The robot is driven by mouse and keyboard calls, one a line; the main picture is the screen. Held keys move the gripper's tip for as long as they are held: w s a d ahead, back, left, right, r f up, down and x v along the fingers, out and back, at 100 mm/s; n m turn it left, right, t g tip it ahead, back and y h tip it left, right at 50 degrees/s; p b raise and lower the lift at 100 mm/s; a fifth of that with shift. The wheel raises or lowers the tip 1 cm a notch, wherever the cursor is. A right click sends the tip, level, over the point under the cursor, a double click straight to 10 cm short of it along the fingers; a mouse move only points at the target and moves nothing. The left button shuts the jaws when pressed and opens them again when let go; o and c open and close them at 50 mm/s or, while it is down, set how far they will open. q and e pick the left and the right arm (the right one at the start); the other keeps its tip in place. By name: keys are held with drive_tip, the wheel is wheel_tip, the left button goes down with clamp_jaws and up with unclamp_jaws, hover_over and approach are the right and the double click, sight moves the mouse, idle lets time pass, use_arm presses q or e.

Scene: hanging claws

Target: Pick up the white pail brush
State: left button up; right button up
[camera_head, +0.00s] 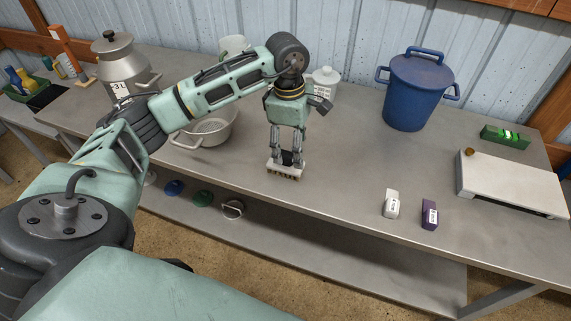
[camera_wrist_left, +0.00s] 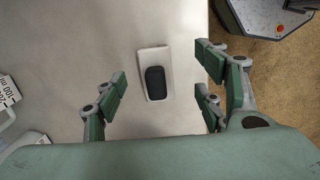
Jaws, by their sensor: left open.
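The white pail brush (camera_head: 285,171) sits on the grey table near its front edge, directly under my left gripper (camera_head: 287,160). It has a white block, brownish bristles at its lower side and a black grip on top. In the left wrist view the brush (camera_wrist_left: 154,76) lies between the spread fingers of my left gripper (camera_wrist_left: 164,88), with a gap on both sides. The left gripper is open and points down. In the head view its fingers partly hide the top of the brush. My right gripper is not in view.
A steel colander-like pot (camera_head: 212,131) stands left of the gripper, and a white lidded jar (camera_head: 325,80) behind it. The table between is clear.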

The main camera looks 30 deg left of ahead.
sight(286, 153)
use_arm(q)
drive_tip(key=shift+s+a+r+y, duration=0.15)
drive_tip(key=shift+a+y, duration=0.25)
drive_tip(key=shift+a, duration=1)
drive_tip(key=f, duration=0.2)
drive_tip(key=f+p, duration=0.1)
drive_tip(key=f, duration=0.4)
drive_tip(key=shift+w+f, duration=0.2)
drive_tip(key=shift+w, duration=0.15)
drive_tip(key=shift+c, duration=0.3)
drive_tip(key=c, duration=1.3)
